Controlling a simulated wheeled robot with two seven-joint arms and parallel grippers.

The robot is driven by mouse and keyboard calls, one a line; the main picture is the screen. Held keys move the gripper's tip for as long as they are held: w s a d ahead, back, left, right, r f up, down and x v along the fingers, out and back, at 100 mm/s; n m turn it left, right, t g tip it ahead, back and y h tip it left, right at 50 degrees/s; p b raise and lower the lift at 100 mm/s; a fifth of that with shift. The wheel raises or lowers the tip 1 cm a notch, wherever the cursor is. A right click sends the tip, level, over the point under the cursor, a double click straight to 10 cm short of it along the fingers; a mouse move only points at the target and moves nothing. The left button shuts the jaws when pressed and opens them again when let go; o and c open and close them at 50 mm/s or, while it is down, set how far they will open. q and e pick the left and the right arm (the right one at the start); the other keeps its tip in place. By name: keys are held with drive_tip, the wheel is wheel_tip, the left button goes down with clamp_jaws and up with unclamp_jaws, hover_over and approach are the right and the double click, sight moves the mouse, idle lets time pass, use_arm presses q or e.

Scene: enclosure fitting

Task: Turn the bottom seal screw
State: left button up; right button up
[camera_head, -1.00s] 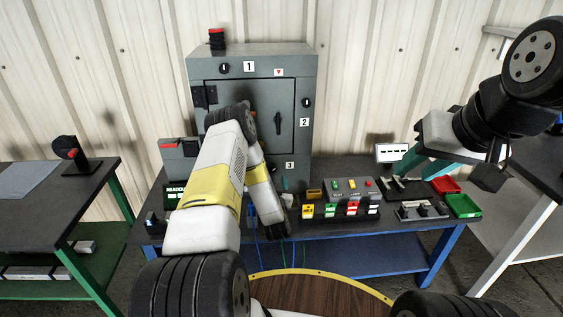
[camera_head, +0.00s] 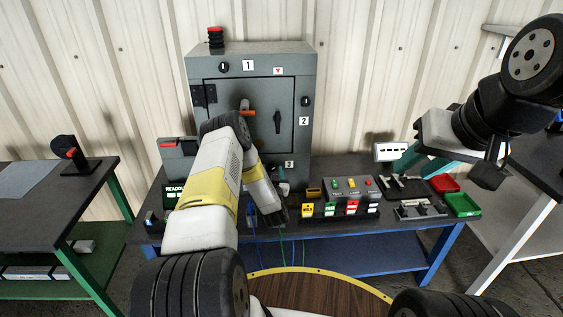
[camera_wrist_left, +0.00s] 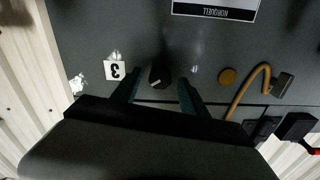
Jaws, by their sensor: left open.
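The grey enclosure (camera_head: 225,150) stands on the bench, with number labels 1, 2 and 3 beside its seal screws. The bottom seal screw is a black knob (camera_wrist_left: 160,78) with a pale mark, next to the label 3 (camera_wrist_left: 115,70) in the left wrist view. My left gripper (camera_wrist_left: 159,92) is open, with one teal finger on each side of the knob; I cannot tell whether they touch it. In the head view my left gripper (camera_head: 282,182) is low at the enclosure's front, just below label 3 (camera_head: 289,164). My right gripper (camera_head: 424,162) is over the bench's right side, its teal fingers apart.
A control box (camera_head: 348,187) with coloured buttons stands right of the enclosure. Red (camera_head: 444,184) and green (camera_head: 463,205) trays lie farther right. In the left wrist view, a brown cable (camera_wrist_left: 247,92) runs beside the right finger. A side table (camera_head: 40,205) stands at left.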

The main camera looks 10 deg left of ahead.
use_arm(q)
clamp_jaws()
drive_tip(key=m, duration=0.5)
drive_tip(key=shift+d+m, duration=0.15)
drive_tip(key=shift+m, duration=0.25)
drive_tip(key=m, duration=0.4)
drive_tip(key=shift+m, duration=0.4)
drive_tip(key=shift+f, duration=0.1)
unclamp_jaws()
idle(0.3)
